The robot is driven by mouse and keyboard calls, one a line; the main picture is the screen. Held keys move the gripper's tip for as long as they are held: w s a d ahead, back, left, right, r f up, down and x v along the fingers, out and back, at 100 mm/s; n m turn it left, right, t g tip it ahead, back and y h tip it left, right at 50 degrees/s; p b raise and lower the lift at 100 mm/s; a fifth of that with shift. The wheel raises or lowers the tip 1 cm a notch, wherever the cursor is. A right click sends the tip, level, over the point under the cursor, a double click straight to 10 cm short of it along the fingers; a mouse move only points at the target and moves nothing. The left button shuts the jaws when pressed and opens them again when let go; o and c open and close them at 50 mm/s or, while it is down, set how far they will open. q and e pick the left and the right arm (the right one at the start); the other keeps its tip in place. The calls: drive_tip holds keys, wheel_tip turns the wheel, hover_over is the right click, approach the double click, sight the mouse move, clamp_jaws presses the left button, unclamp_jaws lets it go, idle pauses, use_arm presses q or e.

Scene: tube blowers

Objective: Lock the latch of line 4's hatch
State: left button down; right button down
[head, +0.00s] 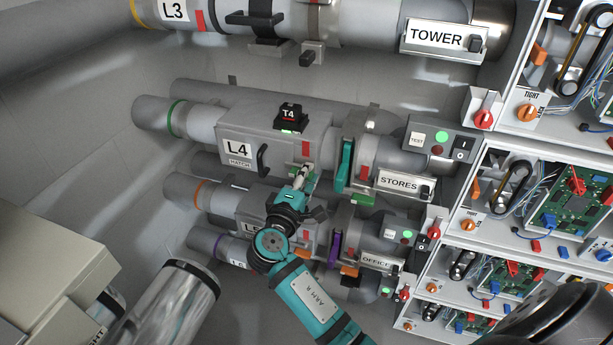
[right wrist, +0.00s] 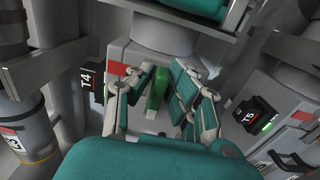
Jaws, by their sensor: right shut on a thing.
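Line 4's hatch (head: 238,150) is a grey panel labelled L4 HATCH with a black handle (head: 263,160), on the upper middle tube in the head view. It looks closed. A red mark (head: 305,148) is on the housing at its right. My right gripper (head: 303,174) is at the lower right edge of this housing. In the right wrist view my right gripper's fingers (right wrist: 160,100) are on both sides of a green latch piece (right wrist: 157,88), shut on it. In the head view the gripper mostly hides the latch. My left gripper is not in view.
A black T4 display (head: 290,115) sits on top of line 4's housing. A teal lever (head: 345,165) and the STORES sign (head: 398,183) stand just right of my gripper. Line 5's tube (head: 190,190) lies close below. Open electronics cabinets (head: 530,185) fill the right side.

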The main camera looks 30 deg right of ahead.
drive_tip(key=c, duration=1.3)
unclamp_jaws()
drive_tip(key=shift+c, duration=0.2)
drive_tip(key=v, duration=1.2)
